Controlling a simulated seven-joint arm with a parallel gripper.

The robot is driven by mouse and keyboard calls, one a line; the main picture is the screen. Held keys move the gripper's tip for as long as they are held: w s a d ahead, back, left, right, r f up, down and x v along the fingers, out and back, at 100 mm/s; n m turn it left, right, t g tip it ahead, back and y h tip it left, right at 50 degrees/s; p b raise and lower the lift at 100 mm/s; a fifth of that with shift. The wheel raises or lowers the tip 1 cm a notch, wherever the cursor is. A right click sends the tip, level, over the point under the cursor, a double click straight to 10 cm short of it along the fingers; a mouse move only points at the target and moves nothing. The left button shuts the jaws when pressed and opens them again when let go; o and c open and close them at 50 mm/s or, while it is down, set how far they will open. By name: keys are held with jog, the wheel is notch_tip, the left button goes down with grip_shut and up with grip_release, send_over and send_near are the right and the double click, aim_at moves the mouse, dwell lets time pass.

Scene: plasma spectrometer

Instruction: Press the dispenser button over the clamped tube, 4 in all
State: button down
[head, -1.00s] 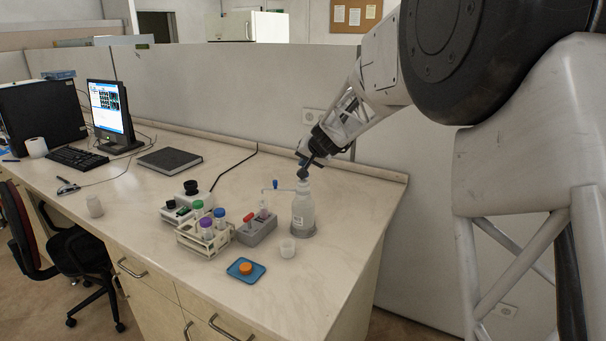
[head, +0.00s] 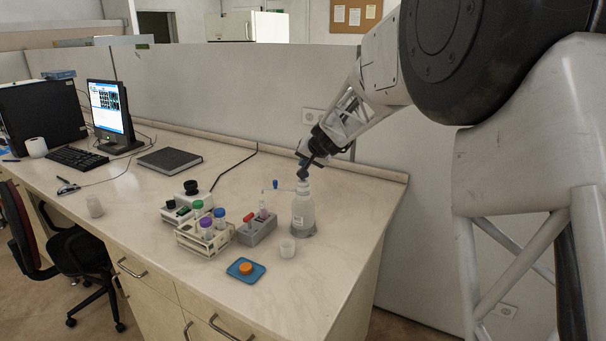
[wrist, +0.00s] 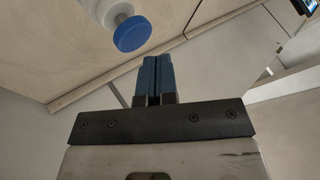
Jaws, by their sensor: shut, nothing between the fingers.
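The dispenser (head: 303,212) is a white bottle standing upright near the right end of the bench, with a thin spout reaching left. Its round button (head: 302,174) sits on top and shows as a blue disc (wrist: 132,33) in the wrist view. The clamped tube (head: 263,205) stands in a grey holder (head: 258,232) with a red clamp handle, under the spout end. My gripper (head: 303,163) is shut and empty, close above the button in the head view. In the wrist view its blue fingertips (wrist: 155,60) appear beside the disc; contact cannot be told.
A rack (head: 205,242) with several capped tubes stands left of the holder. A small white cup (head: 287,248) and a blue tray (head: 255,277) with an orange cap (head: 245,268) lie in front. A small device with a black knob (head: 191,187) is behind the rack.

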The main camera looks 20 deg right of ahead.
jog(key=shift+f, duration=1.25)
dwell(1.8)
jog(key=shift+r, duration=1.25)
jog(key=shift+r, duration=0.15)
jog(key=shift+r, duration=2.35)
